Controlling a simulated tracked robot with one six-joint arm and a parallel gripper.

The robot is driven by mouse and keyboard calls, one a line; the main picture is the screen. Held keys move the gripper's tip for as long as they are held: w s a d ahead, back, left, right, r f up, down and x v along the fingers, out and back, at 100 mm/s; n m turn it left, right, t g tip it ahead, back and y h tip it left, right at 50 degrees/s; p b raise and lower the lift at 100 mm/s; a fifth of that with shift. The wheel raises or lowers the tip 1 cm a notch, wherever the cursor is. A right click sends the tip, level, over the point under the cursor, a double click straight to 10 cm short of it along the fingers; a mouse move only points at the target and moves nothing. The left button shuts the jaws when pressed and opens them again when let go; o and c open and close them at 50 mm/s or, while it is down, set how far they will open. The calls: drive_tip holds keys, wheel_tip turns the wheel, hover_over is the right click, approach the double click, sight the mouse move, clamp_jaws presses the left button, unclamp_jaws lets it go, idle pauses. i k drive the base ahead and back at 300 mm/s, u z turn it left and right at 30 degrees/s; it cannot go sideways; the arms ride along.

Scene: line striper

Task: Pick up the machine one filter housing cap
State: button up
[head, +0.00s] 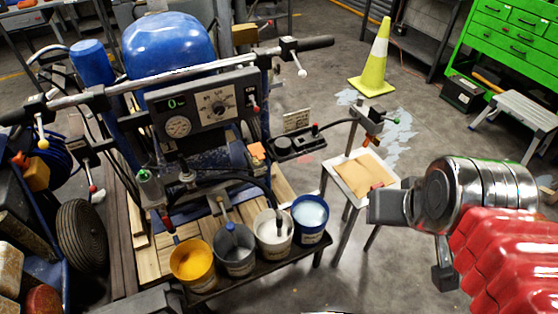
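The line striper stands at left with a large blue tank (168,45) and a grey gauge panel (210,108). An upright blue cylinder (92,62) with a rounded top is beside the tank. A smaller upright canister with a greenish top (150,185) sits lower, in front of the panel. I cannot tell which of these carries the filter housing cap. My gripper (400,225) is at the right, on the end of my silver and red arm, well apart from the machine. Its fingers are seen at an awkward angle, so their opening is unclear. I see nothing held.
Yellow (194,265), grey (234,250), white (273,233) and blue (310,215) paint buckets stand on a low dark bench. A small stand with a tan-topped tray (342,188) is left of my gripper. A traffic cone (374,65) and green cabinet (510,45) are behind.

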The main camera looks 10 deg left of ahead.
sight(282, 145)
drive_tip(key=u, duration=0.05)
drive_tip(key=k, duration=0.15)
drive_tip(key=u, duration=0.55)
drive_tip(key=i, duration=1.05)
drive_tip(key=k, duration=0.5)
drive_tip(key=u, duration=0.35)
